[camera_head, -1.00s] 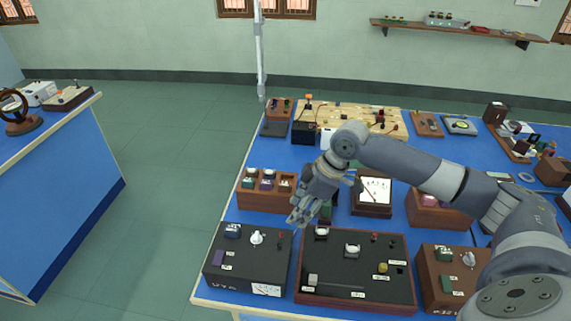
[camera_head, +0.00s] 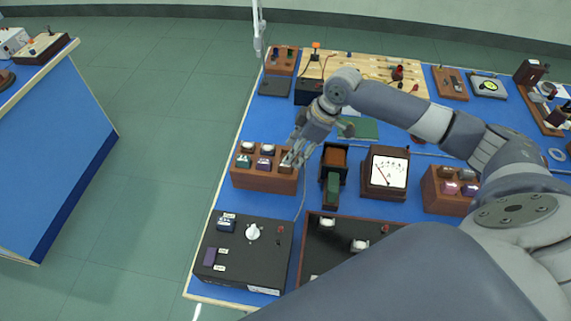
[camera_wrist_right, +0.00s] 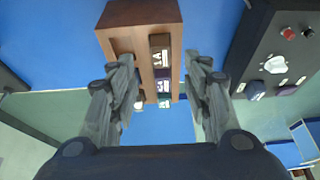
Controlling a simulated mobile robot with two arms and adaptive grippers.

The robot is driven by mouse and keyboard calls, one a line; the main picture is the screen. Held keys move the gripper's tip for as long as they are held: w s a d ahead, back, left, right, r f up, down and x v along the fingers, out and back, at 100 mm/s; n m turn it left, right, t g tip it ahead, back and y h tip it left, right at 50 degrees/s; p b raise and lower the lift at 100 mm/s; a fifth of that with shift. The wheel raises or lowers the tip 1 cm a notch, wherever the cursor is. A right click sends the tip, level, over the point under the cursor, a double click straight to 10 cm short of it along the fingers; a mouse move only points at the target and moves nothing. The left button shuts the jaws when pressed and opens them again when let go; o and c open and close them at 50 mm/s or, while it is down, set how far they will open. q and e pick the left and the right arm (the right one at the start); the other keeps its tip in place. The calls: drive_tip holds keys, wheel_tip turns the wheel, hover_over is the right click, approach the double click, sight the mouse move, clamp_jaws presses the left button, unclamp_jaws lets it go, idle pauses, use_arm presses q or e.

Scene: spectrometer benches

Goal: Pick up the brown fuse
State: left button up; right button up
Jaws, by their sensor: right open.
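The brown fuse (camera_wrist_right: 160,48) sits in a wooden fuse block (camera_wrist_right: 138,14), beside a purple fuse (camera_wrist_right: 163,74) and a green fuse (camera_wrist_right: 164,96). In the head view the block (camera_head: 262,182) stands at the near left of the blue bench, and the brown fuse (camera_head: 286,166) is at its right end, partly covered by my fingers. My right gripper (camera_head: 292,158) is open and empty at the block's right end. In the right wrist view its fingers (camera_wrist_right: 160,62) are spread either side of the fuse row. My left gripper is not in view.
A black box with a white knob (camera_head: 241,256) stands in front of the block. A dark holder with a green part (camera_head: 333,188) and an ammeter (camera_head: 387,174) stand to the right. A second wooden fuse block (camera_head: 437,196) is further right. Floor lies left of the bench.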

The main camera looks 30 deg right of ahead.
sight(285, 168)
drive_tip(key=shift+w+a+f, duration=0.15)
drive_tip(key=shift+a+f, duration=0.1)
drive_tip(key=shift+f, duration=0.3)
drive_tip(key=p+x, duration=0.2)
drive_tip(key=x, duration=0.2)
drive_tip(key=shift+a+f, duration=0.1)
drive_tip(key=shift+f, duration=0.3)
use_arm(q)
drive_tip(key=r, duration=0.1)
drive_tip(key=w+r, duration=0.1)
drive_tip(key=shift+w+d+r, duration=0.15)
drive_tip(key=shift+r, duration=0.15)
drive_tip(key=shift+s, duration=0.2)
use_arm(e)
clamp_jaws()
